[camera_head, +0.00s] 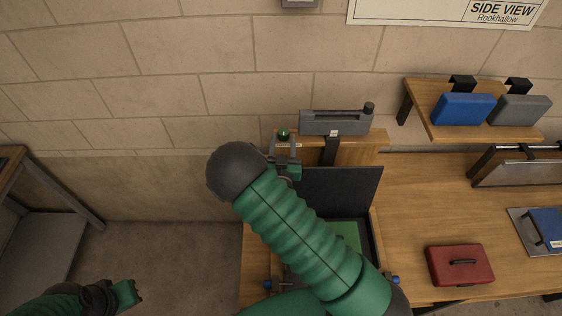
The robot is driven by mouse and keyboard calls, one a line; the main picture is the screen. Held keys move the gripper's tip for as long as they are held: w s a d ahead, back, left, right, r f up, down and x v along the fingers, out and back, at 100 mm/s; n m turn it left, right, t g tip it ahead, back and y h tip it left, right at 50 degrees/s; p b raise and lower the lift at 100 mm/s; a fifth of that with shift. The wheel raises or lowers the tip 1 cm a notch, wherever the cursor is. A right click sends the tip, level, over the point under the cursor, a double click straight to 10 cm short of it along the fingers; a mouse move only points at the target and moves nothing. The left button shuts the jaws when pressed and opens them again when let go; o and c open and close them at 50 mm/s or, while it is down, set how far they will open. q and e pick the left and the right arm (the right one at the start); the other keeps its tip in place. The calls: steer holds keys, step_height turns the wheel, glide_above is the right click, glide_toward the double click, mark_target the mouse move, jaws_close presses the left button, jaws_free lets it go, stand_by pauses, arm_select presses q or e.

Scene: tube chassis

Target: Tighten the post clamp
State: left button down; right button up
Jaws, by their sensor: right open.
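A grey block-shaped fixture (335,123) with a dark round knob (369,108) at its right end sits above a wooden upright at the back of the bench. A dark post (330,151) stands below it. I cannot tell for sure which part is the post clamp. A small green ball-like knob (283,134) is left of the fixture. My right gripper (283,157) is open, just below the green knob and partly hidden by my own wrist; whether it touches anything is unclear. My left gripper (128,293) is low at the left, away from the bench, its jaws unclear.
A dark open-lidded case (345,190) stands behind my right arm, mostly hidden. A red case (459,265) lies on the bench at right. Blue (463,109) and grey (519,110) boxes are on a wall shelf. Another table (35,240) is at left, with clear floor between.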

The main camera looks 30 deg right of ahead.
steer(key=b+v, duration=0.1)
steer(key=v, duration=1.1)
steer(key=shift+s+a, duration=0.2)
steer(key=shift+a, duration=0.1)
